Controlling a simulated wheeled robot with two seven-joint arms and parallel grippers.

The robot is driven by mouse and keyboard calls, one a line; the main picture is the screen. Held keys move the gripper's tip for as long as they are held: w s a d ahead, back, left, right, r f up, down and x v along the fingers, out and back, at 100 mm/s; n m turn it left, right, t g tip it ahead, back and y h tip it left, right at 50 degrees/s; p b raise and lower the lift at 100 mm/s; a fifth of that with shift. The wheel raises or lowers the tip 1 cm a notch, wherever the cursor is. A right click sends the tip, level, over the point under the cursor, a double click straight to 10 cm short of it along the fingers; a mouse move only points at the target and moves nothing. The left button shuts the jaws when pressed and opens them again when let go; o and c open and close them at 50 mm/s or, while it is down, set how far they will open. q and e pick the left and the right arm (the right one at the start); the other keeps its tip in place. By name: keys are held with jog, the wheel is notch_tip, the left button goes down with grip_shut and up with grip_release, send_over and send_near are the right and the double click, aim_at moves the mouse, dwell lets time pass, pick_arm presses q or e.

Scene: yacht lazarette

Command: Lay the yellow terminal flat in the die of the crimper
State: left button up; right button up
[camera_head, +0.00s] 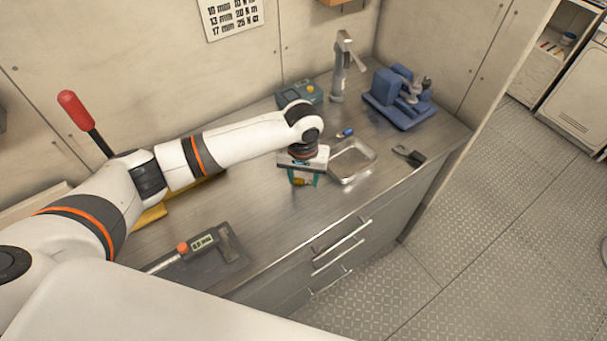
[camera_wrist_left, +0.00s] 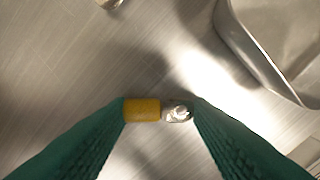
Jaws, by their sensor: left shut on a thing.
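The yellow terminal (camera_wrist_left: 142,110) is held crosswise between the green fingertips of my left gripper (camera_wrist_left: 159,113), its yellow sleeve at the left tip and its silvery metal end at the right tip. In the head view my left gripper (camera_head: 303,181) points down over the bench, left of the metal tray; its exact height cannot be told. A red-handled lever (camera_head: 75,110) rises at the back left, and yellow parts (camera_head: 150,216) show beside my left arm. These may belong to the crimper, but my arm covers most of that spot and no die is visible. My right gripper is not in view.
A metal tray (camera_head: 373,154) sits right of the gripper, with a small blue item (camera_head: 345,132) behind it. A blue vise (camera_head: 398,98), a grey post (camera_head: 340,70) and a teal box (camera_head: 298,92) stand farther back. A digital-display tool (camera_head: 203,243) lies front left.

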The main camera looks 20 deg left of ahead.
pick_arm(q)
jog(key=shift+f, duration=0.1)
jog(key=o, duration=0.9)
jog(key=shift+o, duration=0.2)
